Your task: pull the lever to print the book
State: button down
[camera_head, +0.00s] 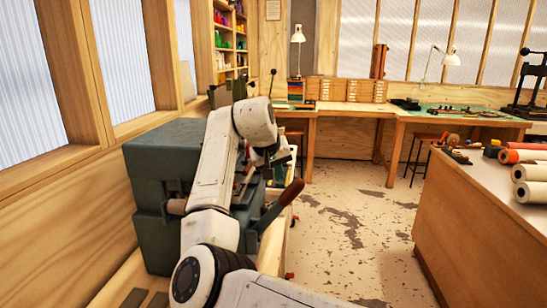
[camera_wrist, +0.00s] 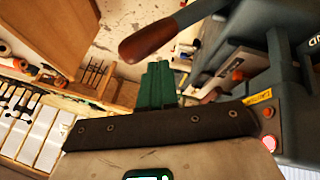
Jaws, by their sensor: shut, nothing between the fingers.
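The lever's brown wooden handle (camera_head: 284,203) slants up to the right on the front of the grey-green press (camera_head: 153,230). In the wrist view the handle (camera_wrist: 148,40) lies just past my fingertips, and its grey arm runs up to the right into the press (camera_wrist: 288,75). My gripper (camera_wrist: 158,68) shows there as closed green fingers, empty, with the handle outside them. A gap seems to separate them, but I cannot judge its depth. In the head view my white arm hangs in front of the press and hides part of it; my fingers are not clear there.
A wooden counter (camera_head: 440,225) with paper and foil rolls (camera_head: 530,172) stands at right. Workbenches (camera_head: 345,107) with lamps and stools line the back. The worn floor (camera_head: 345,230) between is clear. A wooden wall with windows runs close along the left.

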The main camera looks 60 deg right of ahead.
aim_at(292, 183)
jog(key=shift+s+d+f+p, duration=0.25)
jog(key=shift+s+d+f, duration=0.25)
jog(key=shift+d, duration=0.2)
jog(key=shift+s+d+f+p, duration=0.2)
jog(key=shift+s+d+f, duration=0.3)
jog(key=shift+d, duration=0.15)
jog(key=shift+s, duration=0.1)
